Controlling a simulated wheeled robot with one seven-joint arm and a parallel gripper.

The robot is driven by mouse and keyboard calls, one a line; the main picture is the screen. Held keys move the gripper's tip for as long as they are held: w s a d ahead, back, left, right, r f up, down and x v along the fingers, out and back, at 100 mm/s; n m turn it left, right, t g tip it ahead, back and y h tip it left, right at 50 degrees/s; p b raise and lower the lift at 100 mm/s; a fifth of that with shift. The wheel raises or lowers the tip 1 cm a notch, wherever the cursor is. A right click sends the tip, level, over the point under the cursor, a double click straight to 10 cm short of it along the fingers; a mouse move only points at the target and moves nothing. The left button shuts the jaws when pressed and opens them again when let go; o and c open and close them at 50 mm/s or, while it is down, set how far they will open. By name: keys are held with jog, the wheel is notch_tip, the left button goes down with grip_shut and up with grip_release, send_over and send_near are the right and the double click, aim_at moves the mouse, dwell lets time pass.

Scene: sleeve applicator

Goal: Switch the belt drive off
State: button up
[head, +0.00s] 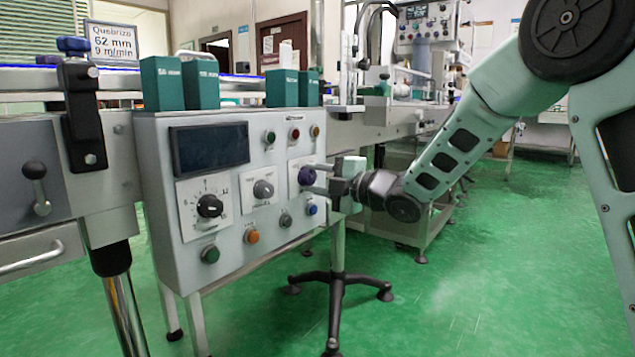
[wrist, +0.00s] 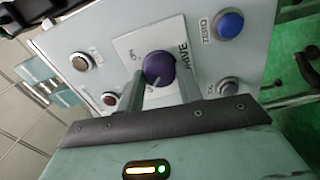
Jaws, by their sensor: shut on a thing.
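The belt drive knob is a round purple knob (wrist: 158,66) on a white plate in the wrist view. The plate has lettering that reads "ON" to the knob's upper left and "DRIVE" to its right. A pale mark shows at the knob's lower edge, away from "ON"; small lettering there is partly hidden by a finger. The knob (head: 307,175) also shows at the panel's right side in the head view. My gripper (head: 314,178) reaches it from the right, its two fingers (wrist: 163,85) shut on the knob's sides.
A blue "ZERO" button (wrist: 228,24) sits close to the gripper. Green boxes (head: 162,83) stand on top. Green floor is open at right.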

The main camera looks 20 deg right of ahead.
jog(key=o, duration=1)
jog(key=shift+s+d, duration=0.1)
jog(key=p+v, duration=0.4)
jog(key=v, duration=1.3)
jog(key=shift+s+p, duration=0.1)
jog(key=shift+p, duration=0.3)
